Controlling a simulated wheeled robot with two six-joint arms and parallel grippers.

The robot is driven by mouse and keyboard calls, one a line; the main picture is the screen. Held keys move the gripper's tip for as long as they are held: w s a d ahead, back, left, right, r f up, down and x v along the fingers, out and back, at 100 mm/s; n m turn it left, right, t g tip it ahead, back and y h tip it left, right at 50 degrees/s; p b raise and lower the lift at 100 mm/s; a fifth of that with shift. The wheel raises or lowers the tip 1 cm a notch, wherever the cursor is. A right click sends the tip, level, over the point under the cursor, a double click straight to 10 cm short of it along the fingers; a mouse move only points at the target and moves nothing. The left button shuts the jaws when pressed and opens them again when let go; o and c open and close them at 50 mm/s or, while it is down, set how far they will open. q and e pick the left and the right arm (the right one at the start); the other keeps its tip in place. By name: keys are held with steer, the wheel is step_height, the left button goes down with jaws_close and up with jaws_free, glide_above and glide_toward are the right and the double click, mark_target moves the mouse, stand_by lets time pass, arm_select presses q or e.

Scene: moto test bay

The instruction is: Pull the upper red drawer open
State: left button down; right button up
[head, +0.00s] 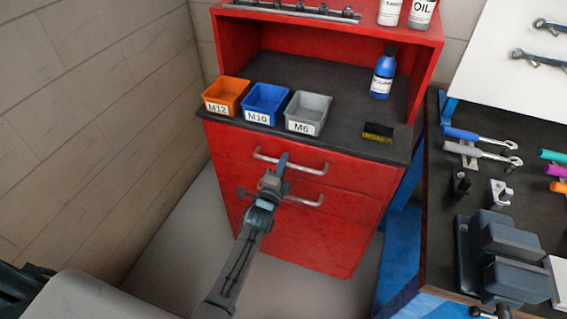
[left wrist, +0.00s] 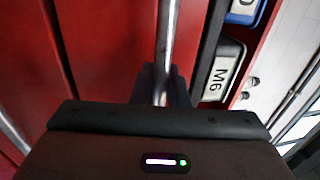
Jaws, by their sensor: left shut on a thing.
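The upper red drawer (head: 352,174) is in the cabinet below the dark worktop, and its front looks flush with the cabinet. Its silver bar handle (head: 310,169) runs across the front. My left gripper (head: 283,160) reaches up from below and is shut on this handle near its middle. In the left wrist view the handle (left wrist: 167,40) runs down between the fingers (left wrist: 160,88), which hide part of it. A second drawer handle (head: 308,202) lies just below, partly behind my left arm. My right gripper is not in view.
Orange, blue and grey bins (head: 308,113) stand along the worktop's front edge (head: 355,154), with a brush (head: 378,133) and a blue bottle (head: 382,75). A workbench with a vise (head: 505,258) stands at the right. The floor before the cabinet looks clear.

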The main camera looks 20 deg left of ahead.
arm_select(q)
steer(key=s+a+p, duration=0.1)
steer(key=s, duration=2.7)
steer(key=shift+s+p, duration=0.3)
steer(key=shift+s, duration=0.1)
steer(key=c, duration=1.5)
jaws_free()
steer(key=shift+f, duration=0.1)
